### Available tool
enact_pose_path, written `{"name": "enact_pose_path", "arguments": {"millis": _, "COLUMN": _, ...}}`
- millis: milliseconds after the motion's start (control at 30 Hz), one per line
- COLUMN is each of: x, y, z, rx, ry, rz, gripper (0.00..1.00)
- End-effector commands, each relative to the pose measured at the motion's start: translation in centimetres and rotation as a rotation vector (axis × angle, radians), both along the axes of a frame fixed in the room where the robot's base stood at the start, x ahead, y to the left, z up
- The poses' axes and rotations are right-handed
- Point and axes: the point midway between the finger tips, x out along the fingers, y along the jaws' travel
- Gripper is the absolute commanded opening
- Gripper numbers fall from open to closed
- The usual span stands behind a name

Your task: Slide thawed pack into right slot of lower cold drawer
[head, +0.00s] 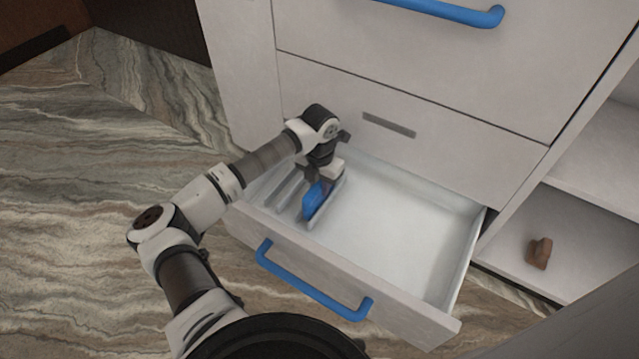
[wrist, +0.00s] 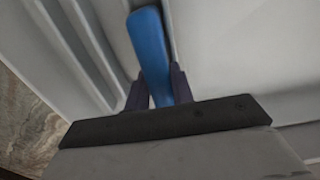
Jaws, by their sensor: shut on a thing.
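The lower drawer (head: 402,230) is pulled open, with its blue handle (head: 312,287) at the front. Slots with grey dividers (head: 286,191) run along the drawer's left side. The blue pack (head: 314,201) stands on edge at the right-hand end of these slots, inside the drawer walls. My gripper (head: 326,182) is over it and shut on it. In the wrist view the blue pack (wrist: 150,52) stands up between the two dark fingers, with the dividers (wrist: 88,45) to its left. The pack's lower edge is hidden, so I cannot tell whether it touches the slot floor.
The drawer's right part is bare and white. A closed upper drawer with a blue handle (head: 445,10) is above. An open shelf at the right holds a small brown object (head: 539,253). Marbled floor (head: 90,200) lies to the left.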

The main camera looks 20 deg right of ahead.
Motion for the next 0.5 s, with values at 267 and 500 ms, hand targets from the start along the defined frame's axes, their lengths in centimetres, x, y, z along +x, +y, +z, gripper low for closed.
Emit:
{"name": "enact_pose_path", "arguments": {"millis": 267, "x": 0.01, "y": 0.00, "z": 0.05, "rx": -0.001, "ry": -0.001, "rz": 0.000, "gripper": 0.43}}
{"name": "enact_pose_path", "arguments": {"millis": 500, "x": 0.01, "y": -0.01, "z": 0.02, "rx": 0.000, "ry": 0.000, "rz": 0.000, "gripper": 0.49}}
